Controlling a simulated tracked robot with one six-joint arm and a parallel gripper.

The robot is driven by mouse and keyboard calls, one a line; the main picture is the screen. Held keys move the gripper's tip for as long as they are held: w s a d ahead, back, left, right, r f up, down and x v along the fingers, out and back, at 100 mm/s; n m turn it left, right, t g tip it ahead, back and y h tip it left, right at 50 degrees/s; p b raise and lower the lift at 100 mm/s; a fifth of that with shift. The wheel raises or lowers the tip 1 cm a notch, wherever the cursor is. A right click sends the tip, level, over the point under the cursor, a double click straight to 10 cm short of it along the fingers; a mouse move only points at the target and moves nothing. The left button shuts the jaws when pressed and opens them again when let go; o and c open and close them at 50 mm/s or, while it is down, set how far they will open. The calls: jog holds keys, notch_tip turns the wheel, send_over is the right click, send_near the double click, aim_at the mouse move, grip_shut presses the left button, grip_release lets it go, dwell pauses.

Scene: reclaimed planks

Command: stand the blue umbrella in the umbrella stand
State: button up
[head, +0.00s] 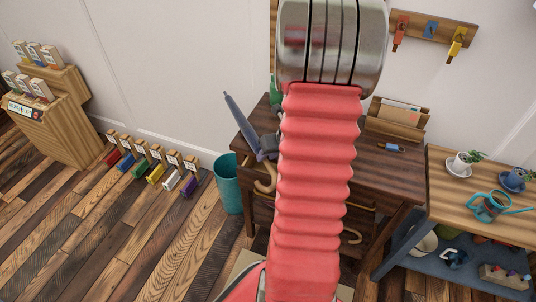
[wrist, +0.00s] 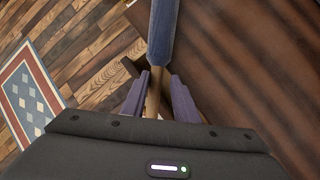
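The blue umbrella (head: 241,125) is tilted in the head view. Its furled canopy points up and left, and its curved wooden handle (head: 266,180) hangs at the lower end, by the desk's left front corner. My gripper (head: 268,148) is at the lower end of the canopy, partly hidden by my arm. In the wrist view, the purple fingers (wrist: 159,78) are close around the wooden shaft, with the blue canopy (wrist: 163,30) beyond them. A teal bin-like umbrella stand (head: 228,185) is upright on the floor, left of the desk and below the umbrella.
The dark desk (head: 380,172) is behind my arm, with a wooden letter rack (head: 398,118) on it. Several coloured boxes (head: 155,172) line the wall at left. The floor at left front is clear.

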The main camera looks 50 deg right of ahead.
jog(key=shift+o, duration=0.8)
jog(key=shift+r, duration=0.1)
jog(key=v, duration=1.2)
jog(key=shift+a, duration=0.1)
